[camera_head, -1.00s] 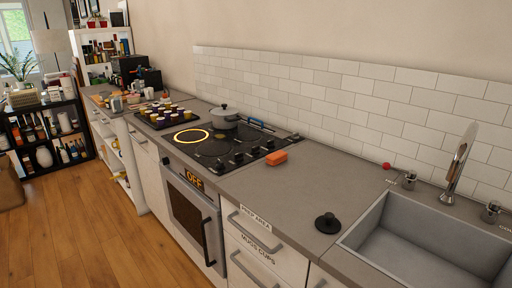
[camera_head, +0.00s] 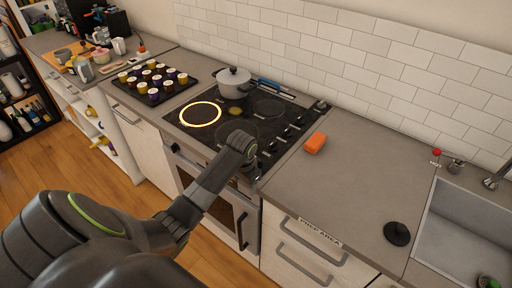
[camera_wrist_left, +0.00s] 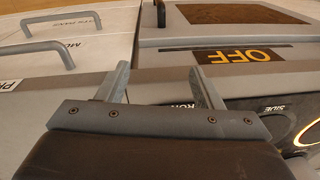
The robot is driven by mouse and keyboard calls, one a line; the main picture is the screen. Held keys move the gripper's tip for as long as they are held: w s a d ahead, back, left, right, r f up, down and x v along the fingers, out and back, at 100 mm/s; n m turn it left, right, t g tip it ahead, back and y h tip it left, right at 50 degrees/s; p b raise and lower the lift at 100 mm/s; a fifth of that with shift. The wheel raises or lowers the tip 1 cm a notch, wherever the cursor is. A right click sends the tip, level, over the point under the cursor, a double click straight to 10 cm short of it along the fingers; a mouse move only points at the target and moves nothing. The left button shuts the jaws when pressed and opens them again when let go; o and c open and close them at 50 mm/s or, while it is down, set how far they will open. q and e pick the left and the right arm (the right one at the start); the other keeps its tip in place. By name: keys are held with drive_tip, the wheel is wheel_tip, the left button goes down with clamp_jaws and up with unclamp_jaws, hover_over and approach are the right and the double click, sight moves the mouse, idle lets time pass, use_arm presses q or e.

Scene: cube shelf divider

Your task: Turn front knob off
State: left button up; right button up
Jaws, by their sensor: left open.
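The black cooktop (camera_head: 215,145) has a row of several black knobs (camera_head: 287,132) along its right side. My arm hides its front end, so the front knob is not clear in the head view. One burner ring (camera_head: 200,114) at the front left glows yellow; part of a glow (camera_wrist_left: 308,135) shows at the right of the left wrist view. My left gripper (camera_head: 247,170) is over the cooktop's front right corner. In the left wrist view the gripper (camera_wrist_left: 162,86) is open, with fingers apart.
A grey lidded pot (camera_head: 233,84) stands on the back of the cooktop. An orange block (camera_head: 316,142) and a black round object (camera_head: 397,233) lie on the right counter. The oven's OFF display (camera_wrist_left: 246,56) shows in the wrist view.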

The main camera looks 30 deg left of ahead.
use_arm(q)
wheel_tip(320, 180, up, 18)
drive_tip(key=r+g, duration=0.1)
hover_over(257, 158)
drive_tip(key=shift+m+h, duration=0.4)
wheel_tip(257, 158, down, 17)
drive_tip(key=b, duration=0.4)
drive_tip(key=shift+f+b, duration=0.2)
drive_tip(key=shift+b, duration=0.1)
use_arm(e)
drive_tip(key=f, duration=0.2)
drive_tip(key=d+f, duration=0.1)
drive_tip(key=shift+s+f, duration=0.2)
drive_tip(key=shift+f, duration=0.15)
use_arm(q)
drive_tip(key=shift+a, duration=0.1)
drive_tip(key=c, duration=1)
use_arm(e)
drive_tip(key=shift+a, duration=0.1)
use_arm(q)
drive_tip(key=shift+r, duration=0.1)
use_arm(e)
drive_tip(key=shift+r, duration=0.15)
